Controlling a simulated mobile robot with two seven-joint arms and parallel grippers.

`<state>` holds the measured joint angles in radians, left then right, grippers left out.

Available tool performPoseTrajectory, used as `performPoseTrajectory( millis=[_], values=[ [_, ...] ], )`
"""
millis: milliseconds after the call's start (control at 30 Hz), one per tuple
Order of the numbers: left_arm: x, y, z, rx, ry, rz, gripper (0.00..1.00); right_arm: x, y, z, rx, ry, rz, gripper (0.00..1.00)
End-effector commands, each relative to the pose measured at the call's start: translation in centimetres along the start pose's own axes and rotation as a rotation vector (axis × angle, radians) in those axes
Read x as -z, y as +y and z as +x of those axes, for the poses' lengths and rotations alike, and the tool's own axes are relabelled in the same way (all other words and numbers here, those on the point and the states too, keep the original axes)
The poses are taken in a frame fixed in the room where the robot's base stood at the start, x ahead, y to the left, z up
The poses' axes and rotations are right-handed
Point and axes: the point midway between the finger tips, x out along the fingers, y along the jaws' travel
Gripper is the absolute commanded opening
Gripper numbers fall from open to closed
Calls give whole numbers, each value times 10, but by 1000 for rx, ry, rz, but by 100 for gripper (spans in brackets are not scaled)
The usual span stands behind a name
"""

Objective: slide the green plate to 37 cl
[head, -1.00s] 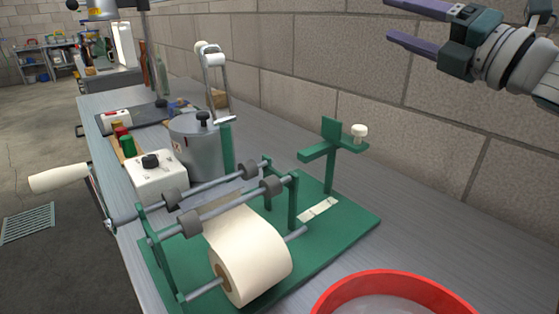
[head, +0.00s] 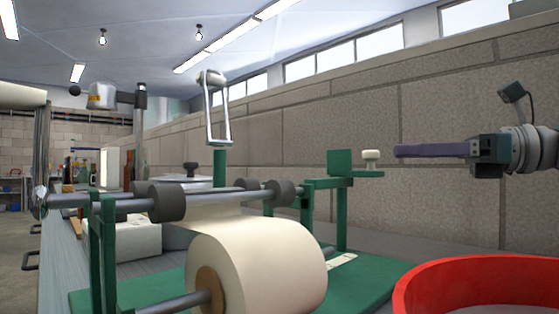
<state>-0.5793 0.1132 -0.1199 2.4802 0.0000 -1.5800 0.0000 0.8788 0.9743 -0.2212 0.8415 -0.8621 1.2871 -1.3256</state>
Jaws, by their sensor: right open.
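The green plate (head: 341,163) stands on a green upright at the right end of the labelling machine, with a white knob (head: 372,155) on its right. A pale scale strip (head: 340,262) lies on the green base (head: 368,281) below; its marks are too small to read. My right gripper (head: 399,151) comes in from the right at about knob height. Its purple fingers point left at the knob, with a small gap in the picture; they are seen edge-on and hold nothing. My left gripper is out of view.
A paper roll (head: 270,265) and dark rollers (head: 167,202) fill the machine's front. A red round tub (head: 470,285) stands at the lower right, below my right gripper. A block wall (head: 450,200) runs behind. A white crank handle (head: 20,95) shows at upper left.

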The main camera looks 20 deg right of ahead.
Motion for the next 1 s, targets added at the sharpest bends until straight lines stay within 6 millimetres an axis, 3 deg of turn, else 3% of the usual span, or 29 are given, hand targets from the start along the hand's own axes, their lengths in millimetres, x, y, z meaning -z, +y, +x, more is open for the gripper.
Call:
performPoseTrajectory(
  millis=[100,300,700,1000],
  values=[
    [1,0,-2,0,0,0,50,-2,1,25,-3,-5,2,64],
    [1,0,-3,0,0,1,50,-1,0,54,-1,-4,2,64],
    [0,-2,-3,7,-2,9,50,0,0,64,2,-1,2,64],
    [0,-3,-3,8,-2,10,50,0,0,63,1,-1,2,30]
  ],
)
